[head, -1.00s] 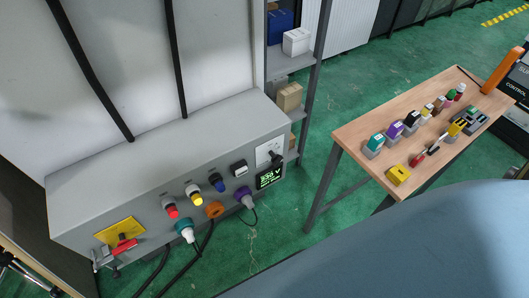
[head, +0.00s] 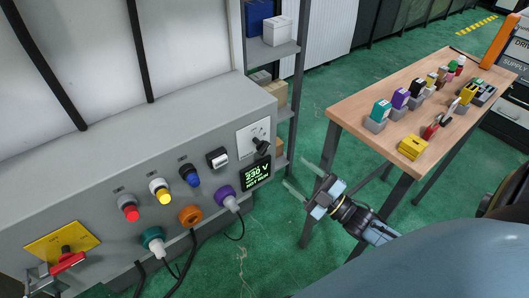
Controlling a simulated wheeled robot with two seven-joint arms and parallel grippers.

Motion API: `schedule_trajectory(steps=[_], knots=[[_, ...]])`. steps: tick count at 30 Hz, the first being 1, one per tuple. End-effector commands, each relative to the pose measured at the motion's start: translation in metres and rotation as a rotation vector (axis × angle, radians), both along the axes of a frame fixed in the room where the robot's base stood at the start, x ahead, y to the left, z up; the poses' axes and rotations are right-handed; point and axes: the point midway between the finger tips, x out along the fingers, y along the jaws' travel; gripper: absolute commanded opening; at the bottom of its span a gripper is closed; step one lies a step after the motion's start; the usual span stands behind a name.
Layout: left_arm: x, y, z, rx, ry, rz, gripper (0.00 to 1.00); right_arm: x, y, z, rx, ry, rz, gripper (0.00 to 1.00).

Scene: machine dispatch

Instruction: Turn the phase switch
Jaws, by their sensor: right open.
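A black rotary knob (head: 262,146) sits on a white plate (head: 247,136) at the upper right of the grey machine panel; it looks like the phase switch. Just below it, a dark display (head: 256,174) shows green text reading 230 V. My right gripper (head: 298,174) is open and empty, to the right of the display and apart from the panel, with the green floor behind it. Its two thin fingers point up and left toward the panel.
The panel also carries a black-and-white rocker (head: 217,158), blue, yellow and red buttons, and purple (head: 227,200), orange and teal plugs with hanging cables. A red handle (head: 67,263) is at lower left. A wooden table (head: 345,113) with small parts stands at right.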

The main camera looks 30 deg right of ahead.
Motion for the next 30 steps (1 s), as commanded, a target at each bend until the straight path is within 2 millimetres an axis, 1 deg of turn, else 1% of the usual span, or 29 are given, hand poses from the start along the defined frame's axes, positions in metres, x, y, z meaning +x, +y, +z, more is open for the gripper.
schedule_trajectory(steps=[9,15,21,30], knots=[[0.011,-0.002,0.014,0.0,-0.013,0.004,0.36,0.061,0.023,0.019,0.002,-0.003,0.0,0.6],[0.017,-0.004,0.024,-0.002,-0.021,0.007,0.36,0.091,0.034,0.027,0.002,0.001,-0.002,0.6],[0.02,-0.007,0.029,-0.004,-0.024,0.007,0.36,0.105,0.04,0.031,0.002,0.003,-0.002,0.6],[0.021,-0.007,0.03,-0.004,-0.025,0.007,0.36,0.107,0.041,0.032,0.002,0.004,-0.002,0.6]])
